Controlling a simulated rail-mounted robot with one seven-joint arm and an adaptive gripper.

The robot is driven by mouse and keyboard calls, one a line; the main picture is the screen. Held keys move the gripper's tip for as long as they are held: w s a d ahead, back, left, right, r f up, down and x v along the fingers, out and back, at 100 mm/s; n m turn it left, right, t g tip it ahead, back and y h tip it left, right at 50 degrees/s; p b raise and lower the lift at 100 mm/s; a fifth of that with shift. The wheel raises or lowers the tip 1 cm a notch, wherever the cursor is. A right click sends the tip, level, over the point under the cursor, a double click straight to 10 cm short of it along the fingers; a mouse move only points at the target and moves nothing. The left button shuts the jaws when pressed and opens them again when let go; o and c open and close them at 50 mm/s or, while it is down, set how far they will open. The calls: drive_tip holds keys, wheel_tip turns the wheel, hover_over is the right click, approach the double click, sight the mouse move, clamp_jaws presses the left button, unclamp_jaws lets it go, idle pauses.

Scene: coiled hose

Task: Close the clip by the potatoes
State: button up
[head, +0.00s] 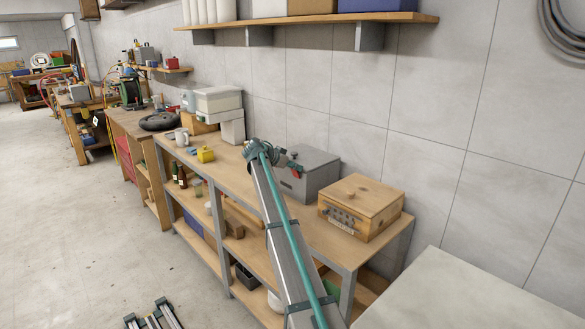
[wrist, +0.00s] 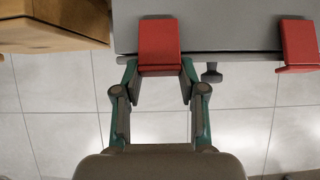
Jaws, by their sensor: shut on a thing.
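A grey metal box (head: 312,174) stands on the workbench against the wall; it also fills the top of the wrist view (wrist: 230,30). Two red clips hang on its edge in the wrist view, a left clip (wrist: 158,38) and a right clip (wrist: 299,45). My gripper (wrist: 158,72) has its fingers on both sides of the left clip's lower end and is shut on it. In the head view my gripper (head: 284,162) is at the box's front, partly hidden by my arm. I cannot make out any potatoes.
A wooden box with a knobbed lid (head: 362,205) stands right of the grey box, close to it; its corner shows in the wrist view (wrist: 50,30). A yellow block (head: 206,155) and a white mug (head: 182,137) stand further left on the workbench (head: 330,240). A shelf (head: 310,20) runs above.

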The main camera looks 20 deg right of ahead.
drive_tip(key=o, duration=1.2)
drive_tip(key=shift+c, duration=0.2)
drive_tip(key=v, duration=1.2)
